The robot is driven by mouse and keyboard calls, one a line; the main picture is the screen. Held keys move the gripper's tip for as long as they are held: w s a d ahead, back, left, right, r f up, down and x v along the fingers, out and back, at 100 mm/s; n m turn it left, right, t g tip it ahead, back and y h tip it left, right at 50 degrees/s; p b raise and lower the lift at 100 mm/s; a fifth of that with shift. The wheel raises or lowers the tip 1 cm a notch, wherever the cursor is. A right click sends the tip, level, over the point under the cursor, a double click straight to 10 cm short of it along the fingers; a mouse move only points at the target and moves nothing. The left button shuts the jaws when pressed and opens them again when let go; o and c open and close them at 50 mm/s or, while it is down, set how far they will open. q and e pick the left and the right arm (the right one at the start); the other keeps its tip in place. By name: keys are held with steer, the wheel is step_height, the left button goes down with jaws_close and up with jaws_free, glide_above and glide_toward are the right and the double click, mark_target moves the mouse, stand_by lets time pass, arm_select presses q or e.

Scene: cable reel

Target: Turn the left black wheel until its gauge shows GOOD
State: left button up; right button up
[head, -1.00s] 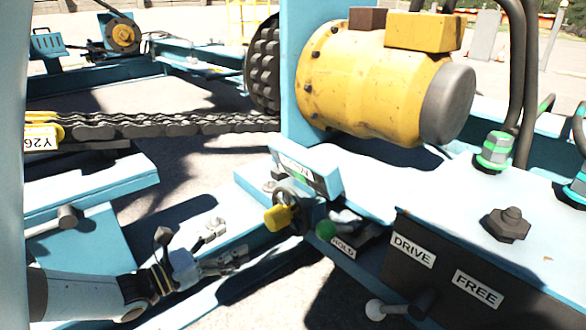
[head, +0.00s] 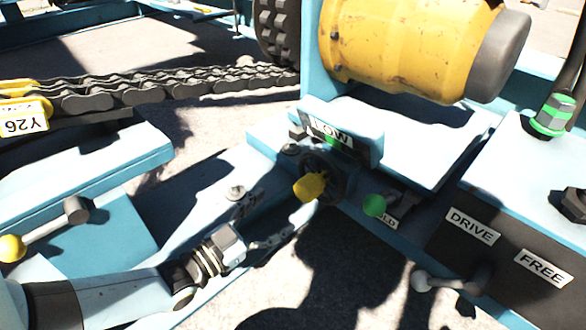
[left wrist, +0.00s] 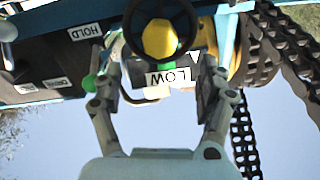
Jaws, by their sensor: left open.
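The black wheel (head: 334,170) with a yellow knob (head: 309,187) is mounted below a blue gauge box (head: 360,143). The gauge's white label (head: 332,133) reads LOW, with a green patch beside it. In the left wrist view the wheel (left wrist: 128,32), its yellow knob (left wrist: 159,38) and the upside-down LOW label (left wrist: 168,77) show between my fingers. My left gripper (head: 278,212) is open, its fingers pointing at the wheel from the lower left. It holds nothing. I cannot tell whether a fingertip touches the wheel. My right gripper is not in view.
A green-knobbed lever (head: 374,205) stands just right of the wheel, near a partly hidden label. DRIVE (head: 471,227) and FREE (head: 541,267) labels are on a dark panel. A heavy chain (head: 170,88) and a yellow motor (head: 400,45) lie behind. A yellow-ball lever (head: 12,248) is at left.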

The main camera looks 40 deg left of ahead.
mark_target(301, 192)
arm_select(q)
steer(key=w+b, duration=0.1)
steer(key=w, duration=0.1)
steer(key=w+n, duration=0.1)
steer(key=w, duration=0.2)
steer(key=w+n+b, duration=0.1)
steer(key=w, duration=0.2)
steer(key=shift+d+f+b, duration=0.1)
steer(key=shift+d+b, duration=0.2)
steer(key=shift+b, duration=0.05)
steer(key=w, duration=0.3)
steer(key=shift+d+r+b, duration=0.15)
steer(key=shift+r+b, duration=0.05)
steer(key=shift+b, duration=0.2)
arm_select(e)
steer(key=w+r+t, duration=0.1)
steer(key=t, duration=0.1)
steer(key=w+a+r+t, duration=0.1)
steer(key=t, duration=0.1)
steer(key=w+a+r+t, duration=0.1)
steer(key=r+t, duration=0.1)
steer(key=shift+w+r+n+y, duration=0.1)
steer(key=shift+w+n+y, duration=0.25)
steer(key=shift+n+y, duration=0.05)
arm_select(q)
steer(key=shift+c, duration=0.3)
jaws_close()
